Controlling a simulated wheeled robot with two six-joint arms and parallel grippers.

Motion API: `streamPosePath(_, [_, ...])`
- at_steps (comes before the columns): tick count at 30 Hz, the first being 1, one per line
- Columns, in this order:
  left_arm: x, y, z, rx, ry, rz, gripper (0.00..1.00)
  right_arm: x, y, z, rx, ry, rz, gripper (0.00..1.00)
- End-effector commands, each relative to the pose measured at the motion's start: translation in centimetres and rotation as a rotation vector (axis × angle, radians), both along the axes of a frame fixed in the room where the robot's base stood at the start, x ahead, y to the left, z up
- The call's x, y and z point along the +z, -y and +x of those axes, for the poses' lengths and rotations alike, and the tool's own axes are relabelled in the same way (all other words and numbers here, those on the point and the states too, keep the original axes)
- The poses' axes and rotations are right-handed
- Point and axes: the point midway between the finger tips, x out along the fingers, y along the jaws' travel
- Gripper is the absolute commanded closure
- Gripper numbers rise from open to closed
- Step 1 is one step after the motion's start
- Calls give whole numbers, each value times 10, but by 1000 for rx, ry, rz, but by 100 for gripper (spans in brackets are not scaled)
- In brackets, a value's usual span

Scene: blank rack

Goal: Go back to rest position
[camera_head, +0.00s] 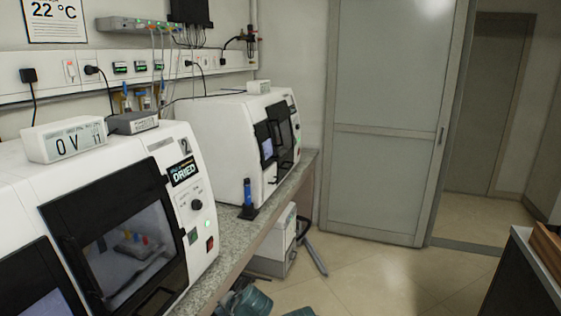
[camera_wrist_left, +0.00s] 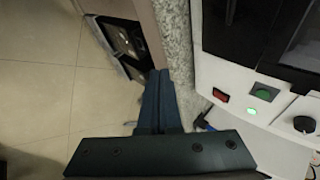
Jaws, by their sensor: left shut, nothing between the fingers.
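My left gripper (camera_wrist_left: 158,74) is shut and empty. Its dark blue fingers lie together in the left wrist view, over the counter's front edge and the floor, apart from the machine at the right. In the head view, dark and teal parts of my left arm show at the bottom edge, in front of the counter; the fingers are hard to make out there. My right gripper is not in view.
A white machine labelled DRIED (camera_head: 182,168) stands on the speckled counter (camera_head: 218,276); a second white machine (camera_head: 225,130) stands beyond it. A blue tool (camera_head: 248,193) stands upright between them. A grey unit (camera_head: 274,246) is under the counter. The floor (camera_head: 385,280) at right is clear.

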Motion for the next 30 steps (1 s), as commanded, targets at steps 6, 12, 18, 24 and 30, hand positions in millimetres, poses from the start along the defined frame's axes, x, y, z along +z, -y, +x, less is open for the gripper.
streamPosePath(6, [-19, 70, -110, 207, -282, -361, 100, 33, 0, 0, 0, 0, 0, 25])
streamPosePath(12, [-20, 104, -160, 286, -441, -489, 100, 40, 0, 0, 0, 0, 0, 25])
streamPosePath(18, [-20, 111, -169, 302, -474, -512, 100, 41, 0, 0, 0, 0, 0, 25])
streamPosePath(24, [-21, 110, -169, 300, -473, -511, 100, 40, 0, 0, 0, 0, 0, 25])
streamPosePath(30, [-21, 110, -168, 299, -472, -511, 100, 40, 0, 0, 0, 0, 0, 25])
